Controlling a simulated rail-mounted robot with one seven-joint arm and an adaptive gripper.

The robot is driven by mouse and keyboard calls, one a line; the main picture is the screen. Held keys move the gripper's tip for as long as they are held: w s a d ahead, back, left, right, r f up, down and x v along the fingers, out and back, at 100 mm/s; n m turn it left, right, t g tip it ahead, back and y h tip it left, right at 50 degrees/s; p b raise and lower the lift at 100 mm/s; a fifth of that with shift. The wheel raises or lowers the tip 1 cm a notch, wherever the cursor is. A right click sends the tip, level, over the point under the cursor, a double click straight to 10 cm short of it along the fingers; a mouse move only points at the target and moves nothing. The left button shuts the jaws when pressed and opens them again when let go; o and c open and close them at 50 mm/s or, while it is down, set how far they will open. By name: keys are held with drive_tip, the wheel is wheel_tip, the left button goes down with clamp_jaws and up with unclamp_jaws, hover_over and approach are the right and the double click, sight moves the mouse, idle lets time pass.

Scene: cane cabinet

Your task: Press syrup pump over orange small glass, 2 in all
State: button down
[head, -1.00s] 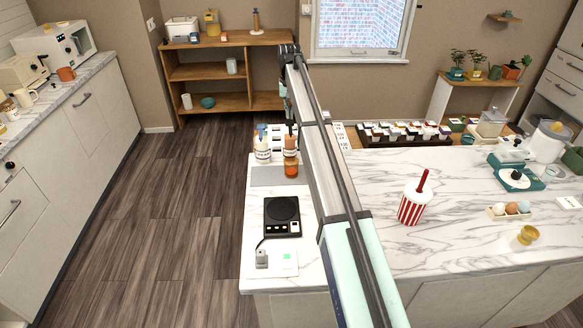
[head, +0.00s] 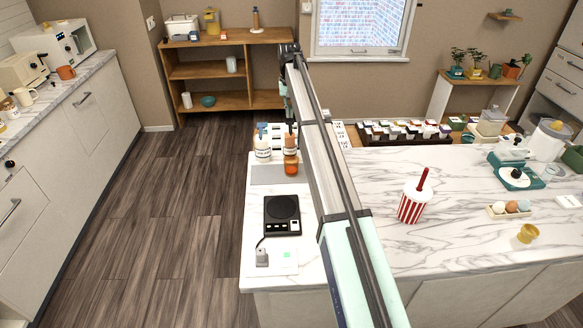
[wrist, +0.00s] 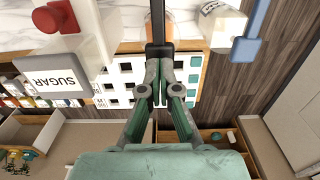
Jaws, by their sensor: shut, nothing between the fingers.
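The orange small glass (head: 291,168) stands near the far left end of the marble island. A syrup bottle with a brown pump (head: 290,142) is right behind it, partly covered by the glass. A white bottle with a blue pump (head: 262,150) stands to its left; its blue pump also shows in the wrist view (wrist: 254,28). My gripper (wrist: 165,62) is shut and empty, pointing down over the brown-pump bottle. In the wrist view the fingertips overlap a dark upright part with a brown base; contact with the pump is unclear. The glass is not clearly visible there.
A black scale (head: 282,212) stands in front of the glass. A SUGAR container (wrist: 58,78) and a white grid rack (wrist: 120,82) are close to my gripper in the wrist view. A red-striped cup (head: 413,205) stands to the right on the island.

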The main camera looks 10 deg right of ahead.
drive_tip(key=shift+f+b, duration=0.3)
drive_tip(key=shift+f, duration=1)
drive_tip(key=shift+r, duration=0.2)
drive_tip(key=shift+r+p, duration=0.7)
drive_tip(key=shift+r, duration=0.7)
wheel_tip(320, 180, up, 6)
drive_tip(key=p, duration=0.2)
drive_tip(key=shift+p, duration=0.3)
